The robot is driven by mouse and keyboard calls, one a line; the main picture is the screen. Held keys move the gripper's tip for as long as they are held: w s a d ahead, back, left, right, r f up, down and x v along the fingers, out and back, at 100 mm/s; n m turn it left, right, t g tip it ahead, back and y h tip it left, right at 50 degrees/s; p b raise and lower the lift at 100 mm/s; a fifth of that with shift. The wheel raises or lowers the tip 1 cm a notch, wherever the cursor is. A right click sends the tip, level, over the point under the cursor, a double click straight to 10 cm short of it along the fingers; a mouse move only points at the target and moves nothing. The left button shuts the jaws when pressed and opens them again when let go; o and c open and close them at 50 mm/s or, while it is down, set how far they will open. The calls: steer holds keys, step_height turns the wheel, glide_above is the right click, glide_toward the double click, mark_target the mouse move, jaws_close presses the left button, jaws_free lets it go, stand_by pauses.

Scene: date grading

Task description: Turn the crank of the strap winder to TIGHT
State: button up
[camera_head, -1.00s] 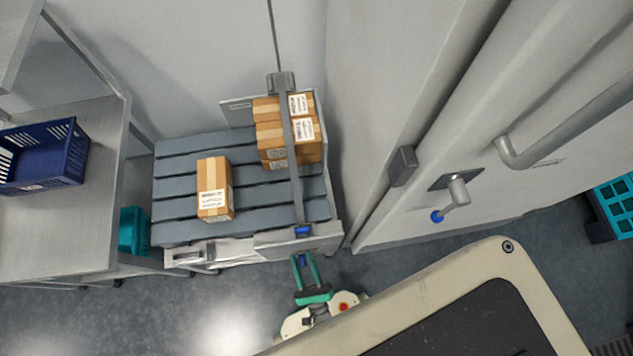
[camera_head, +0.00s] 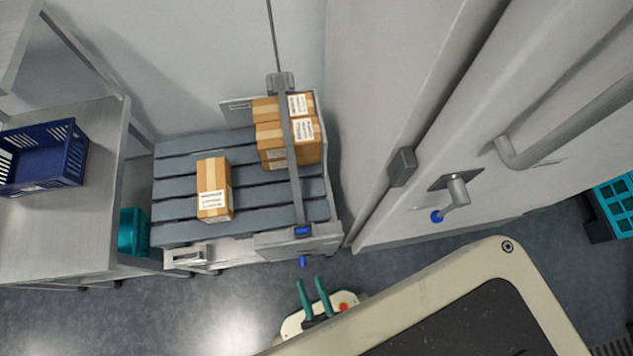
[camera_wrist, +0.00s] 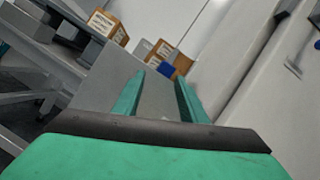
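The strap winder (camera_head: 292,240) is a grey unit on the front edge of the slatted platform. It has a blue block (camera_head: 302,231) on top, and a blue crank knob (camera_head: 303,261) sticks out at its front. A grey strap (camera_head: 293,165) runs from it over the stacked cartons (camera_head: 270,133) to a bracket at the back. My gripper (camera_head: 310,282) is just in front of the knob, apart from it, open and empty. In the wrist view its green fingers (camera_wrist: 161,80) stand apart, with a blue part (camera_wrist: 166,69) beyond them. I cannot read any TIGHT mark.
A single carton (camera_head: 214,190) lies on the grey slatted platform (camera_head: 175,180). A steel table (camera_head: 60,240) with a blue crate (camera_head: 40,180) is at left. A white cabinet at right has a blue-knobbed lever (camera_head: 455,195).

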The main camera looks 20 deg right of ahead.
steer(key=s, duration=0.1)
steer(key=s+r, duration=0.1)
steer(key=s, duration=0.1)
steer(key=s+r, duration=0.1)
steer(key=shift+s+a, duration=0.25)
steer(key=shift+s, duration=0.05)
